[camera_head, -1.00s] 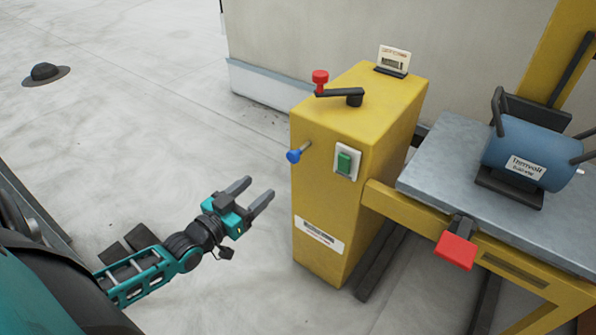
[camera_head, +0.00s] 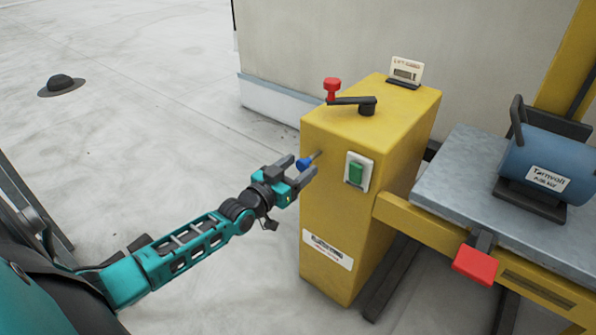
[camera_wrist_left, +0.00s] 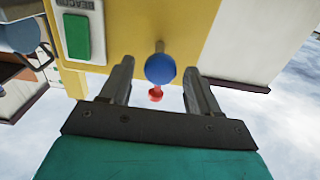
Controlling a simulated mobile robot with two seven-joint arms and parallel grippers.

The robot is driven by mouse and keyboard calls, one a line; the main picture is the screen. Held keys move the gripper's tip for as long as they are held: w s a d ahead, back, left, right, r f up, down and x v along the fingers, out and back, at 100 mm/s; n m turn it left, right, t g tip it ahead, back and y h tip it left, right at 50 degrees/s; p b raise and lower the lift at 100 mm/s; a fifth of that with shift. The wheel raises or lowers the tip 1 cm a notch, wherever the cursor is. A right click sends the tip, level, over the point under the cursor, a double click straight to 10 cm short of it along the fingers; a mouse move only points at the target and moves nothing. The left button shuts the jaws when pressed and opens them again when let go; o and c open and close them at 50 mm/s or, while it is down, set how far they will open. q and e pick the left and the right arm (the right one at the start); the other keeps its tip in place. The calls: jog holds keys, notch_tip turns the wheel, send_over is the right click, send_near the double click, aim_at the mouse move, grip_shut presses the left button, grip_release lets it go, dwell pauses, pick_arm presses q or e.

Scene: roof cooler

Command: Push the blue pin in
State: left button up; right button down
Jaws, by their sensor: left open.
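A length of the shaft shows between the blue head and the cabinet. My left gripper (camera_head: 300,169) is open with its fingers pointing at the cabinet. In the left wrist view the blue pin (camera_wrist_left: 160,68) stands between and just beyond the two fingertips of my left gripper (camera_wrist_left: 160,76), with a gap on each side. My right gripper is not in view.
A green switch (camera_head: 356,173) is on the cabinet's front. A crank with a red knob (camera_head: 332,87) and a small display (camera_head: 406,71) are on top. A red pedal-like piece (camera_head: 474,265) hangs from the grey table (camera_head: 450,190) bearing a blue motor (camera_head: 550,165).

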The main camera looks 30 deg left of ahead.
pick_arm(q)
jog(key=shift+w, duration=0.2)
grip_shut()
dwell(0.6)
